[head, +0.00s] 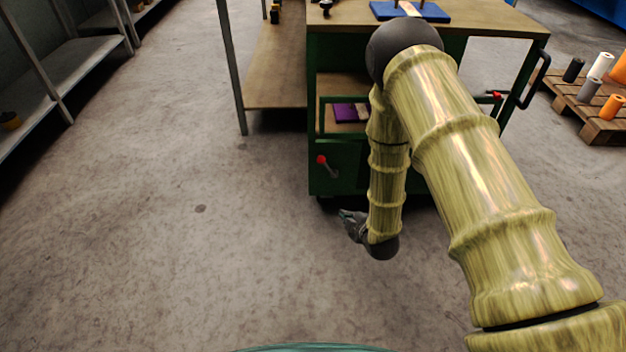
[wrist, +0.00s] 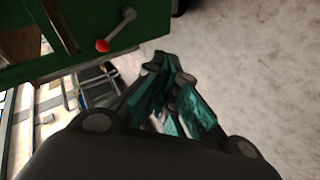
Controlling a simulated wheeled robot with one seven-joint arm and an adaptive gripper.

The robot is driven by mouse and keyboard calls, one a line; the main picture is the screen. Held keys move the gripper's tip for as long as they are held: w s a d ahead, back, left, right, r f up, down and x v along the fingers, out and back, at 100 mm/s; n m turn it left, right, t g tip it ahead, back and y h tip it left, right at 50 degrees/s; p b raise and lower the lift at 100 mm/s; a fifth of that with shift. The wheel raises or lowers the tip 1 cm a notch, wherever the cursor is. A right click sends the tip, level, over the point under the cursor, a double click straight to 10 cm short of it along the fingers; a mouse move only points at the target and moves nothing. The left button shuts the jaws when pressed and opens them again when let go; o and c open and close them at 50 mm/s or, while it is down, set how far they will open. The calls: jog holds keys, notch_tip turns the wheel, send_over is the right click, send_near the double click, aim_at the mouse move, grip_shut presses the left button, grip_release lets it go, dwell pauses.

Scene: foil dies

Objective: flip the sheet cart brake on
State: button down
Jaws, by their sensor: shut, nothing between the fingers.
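The green sheet cart (head: 345,168) stands ahead of me with a wooden top. A brake lever with a red knob (head: 321,160) sits on its front panel at the lower left. The knob is at the upper left of its grey rod. In the wrist view the red knob (wrist: 102,45) and its rod show on the green panel at the upper left. My gripper (head: 346,219) is low, below and a little right of the lever in the head view, apart from it. In the wrist view its fingers (wrist: 166,62) are together and empty, pointing to the right of the knob.
A purple item (head: 345,112) lies on the cart's shelf and a blue one (head: 409,11) on its top. A wooden bench (head: 277,70) adjoins the cart's left. A pallet (head: 590,115) with several rolls stands right. Open concrete floor (head: 190,240) lies left and in front.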

aim_at(327, 167)
jog(key=w+a+n+t+y+b, duration=0.3)
jog(key=w+a+n+b, duration=0.6)
jog(key=w, duration=0.4)
jog(key=shift+w+a+n+t+y+b, duration=0.3)
jog(key=shift+a+y+b, duration=0.15)
jog(key=shift+y+b, duration=0.5)
jog(key=b+x, duration=0.5)
jog(key=x, duration=0.5)
jog(key=shift+w+d+r+b, duration=0.1)
jog(key=shift+d+r+b, duration=0.1)
jog(key=shift+d, duration=0.45)
jog(key=shift+w+d+r+b, duration=0.15)
jog(key=shift+d+b, duration=0.1)
jog(key=shift+d, duration=0.45)
jog(key=shift+w+d+r+b, duration=0.1)
jog(key=shift+d+b, duration=0.1)
jog(key=shift+d, duration=0.45)
jog(key=shift+d, duration=0.15)
